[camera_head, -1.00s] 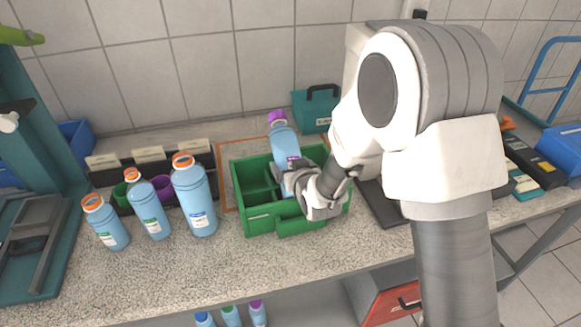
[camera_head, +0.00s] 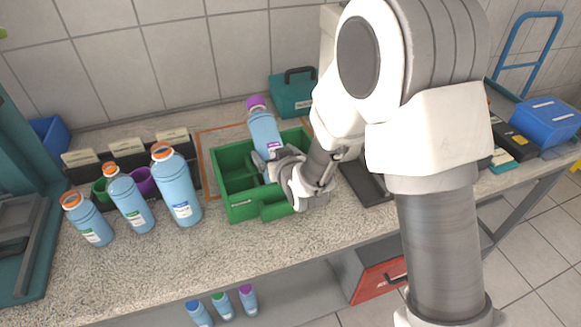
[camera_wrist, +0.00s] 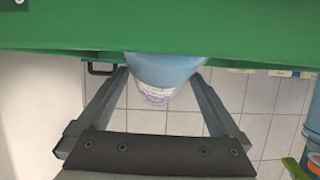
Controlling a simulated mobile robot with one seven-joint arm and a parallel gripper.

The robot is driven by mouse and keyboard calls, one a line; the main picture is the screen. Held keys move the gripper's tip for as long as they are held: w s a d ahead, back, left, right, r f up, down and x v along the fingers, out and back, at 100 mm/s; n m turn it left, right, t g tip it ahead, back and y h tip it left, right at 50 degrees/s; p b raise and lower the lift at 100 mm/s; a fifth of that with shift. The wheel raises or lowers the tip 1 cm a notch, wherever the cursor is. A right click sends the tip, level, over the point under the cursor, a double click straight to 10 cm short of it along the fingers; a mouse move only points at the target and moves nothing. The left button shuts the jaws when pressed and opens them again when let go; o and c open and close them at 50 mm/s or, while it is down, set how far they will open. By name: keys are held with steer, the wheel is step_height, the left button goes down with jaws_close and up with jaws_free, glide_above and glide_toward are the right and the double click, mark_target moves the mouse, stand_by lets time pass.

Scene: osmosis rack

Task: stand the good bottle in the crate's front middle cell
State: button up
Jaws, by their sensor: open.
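A light blue bottle with a purple cap (camera_head: 264,128) stands in the green crate (camera_head: 236,211), in its middle part, roughly upright in the head view. My gripper (camera_head: 268,167) reaches in from the crate's front right, low at this bottle. In the wrist view my gripper (camera_wrist: 158,76) is open, with a finger on either side of the bottle (camera_wrist: 165,68) and gaps visible. The crate's green wall (camera_wrist: 60,25) fills the top of that view. The bottle's base is hidden, so I cannot tell its exact cell. The crate's left cells look empty.
Three blue bottles with orange tops stand left of the crate: small (camera_head: 88,220), medium (camera_head: 130,201) and large (camera_head: 176,188). A teal case (camera_head: 292,97) stands behind the crate, a dark tray (camera_head: 368,183) to its right. The counter's front is clear.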

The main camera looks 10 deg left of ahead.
steer(key=b+v, duration=0.4)
steer(key=v, duration=0.6)
steer(key=shift+s+d+b, duration=0.15)
steer(key=shift+d+b, duration=0.05)
steer(key=shift+b, duration=0.85)
